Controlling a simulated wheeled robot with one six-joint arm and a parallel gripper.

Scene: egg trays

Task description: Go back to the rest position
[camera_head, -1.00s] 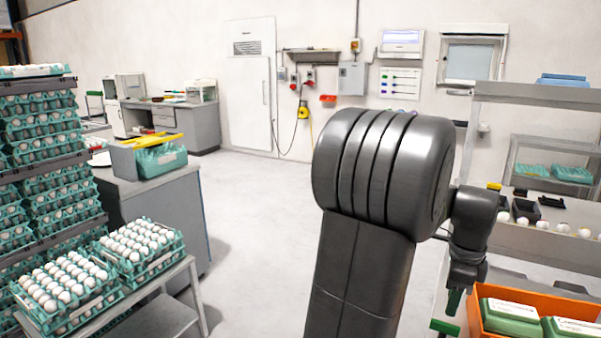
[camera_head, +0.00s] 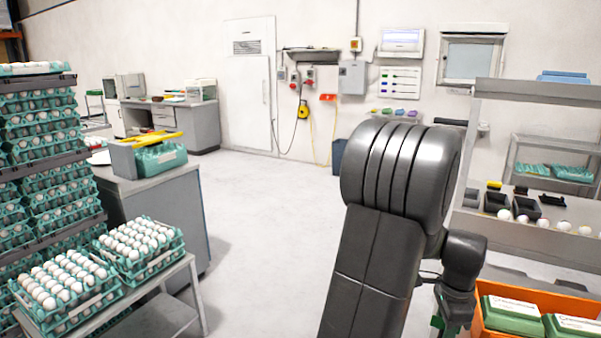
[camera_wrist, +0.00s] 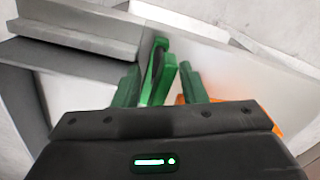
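My gripper (camera_wrist: 166,82) shows in the wrist view as two green fingers with a gap between them. A green and black piece (camera_wrist: 160,68) shows in that gap, nearer the left finger; I cannot tell what it is or whether a finger touches it. In the head view my dark arm rises at centre right and bends down, and my gripper (camera_head: 440,322) is mostly hidden behind the wrist, just left of the orange crate (camera_head: 549,298).
The orange crate holds green cartons (camera_head: 512,312). A grey shelf rack (camera_head: 535,95) stands behind it with eggs and small black bins. At left are stacked egg trays (camera_head: 40,140), a low cart (camera_head: 195,290) with egg trays, and a grey counter (camera_head: 155,215). The middle floor is clear.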

